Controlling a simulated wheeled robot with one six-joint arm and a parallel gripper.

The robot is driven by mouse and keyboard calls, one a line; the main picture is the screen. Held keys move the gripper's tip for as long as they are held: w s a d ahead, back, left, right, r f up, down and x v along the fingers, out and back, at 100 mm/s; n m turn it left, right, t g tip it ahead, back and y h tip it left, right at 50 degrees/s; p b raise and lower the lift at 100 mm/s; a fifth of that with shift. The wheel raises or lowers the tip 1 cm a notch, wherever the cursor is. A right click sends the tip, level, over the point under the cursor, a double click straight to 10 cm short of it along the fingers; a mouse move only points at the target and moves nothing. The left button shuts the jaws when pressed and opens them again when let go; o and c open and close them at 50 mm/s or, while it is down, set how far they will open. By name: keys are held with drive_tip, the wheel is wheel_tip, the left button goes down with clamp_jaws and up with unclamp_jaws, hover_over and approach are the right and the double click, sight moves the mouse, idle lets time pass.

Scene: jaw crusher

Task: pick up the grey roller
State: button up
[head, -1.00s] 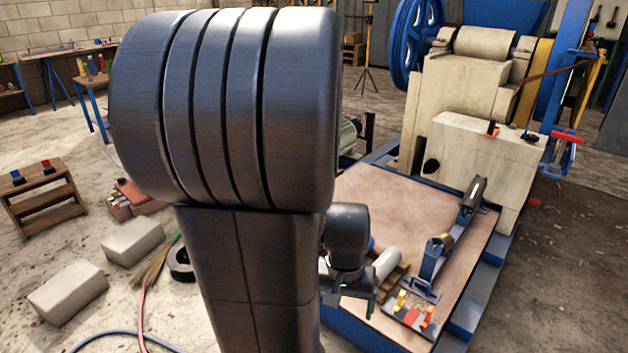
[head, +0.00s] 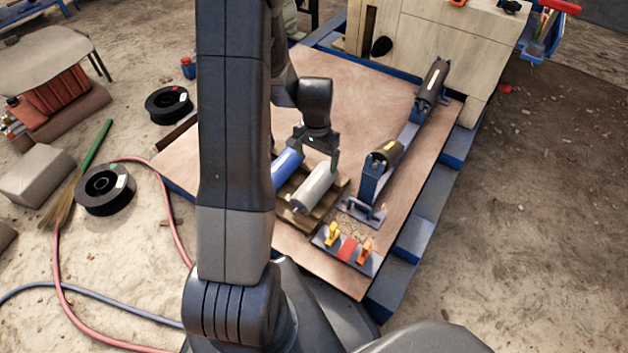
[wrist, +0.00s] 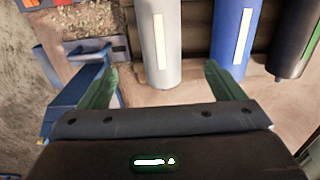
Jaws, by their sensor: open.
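The grey roller (head: 315,187) lies on a wooden pallet on the board in front of the crusher. In the wrist view it (wrist: 159,40) is a pale cylinder with a white label strip, its near end showing between my green fingertips. My gripper (head: 318,155) is open and points down at the roller's far end. In the wrist view my gripper (wrist: 160,72) has a finger on each side of the roller, with gaps visible on both sides. Whether the fingers are level with the roller, I cannot tell.
A blue roller (wrist: 236,38) lies beside the grey one, close to one finger. A black roller (wrist: 291,40) lies beyond it. A blue stand (head: 371,180) with a dark roller stands to the right. A tray (head: 347,250) with orange and red pieces sits in front.

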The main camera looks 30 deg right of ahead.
sight(315, 180)
drive_tip(key=f+b, duration=0.2)
drive_tip(key=f, duration=0.4)
drive_tip(key=f+b, duration=0.2)
drive_tip(key=f, duration=0.4)
drive_tip(key=shift+s+a+f+b, duration=0.1)
drive_tip(key=shift+a+f+b, duration=0.15)
drive_tip(key=shift+b, duration=0.15)
drive_tip(key=shift+r, duration=0.1)
drive_tip(key=c, duration=1.7)
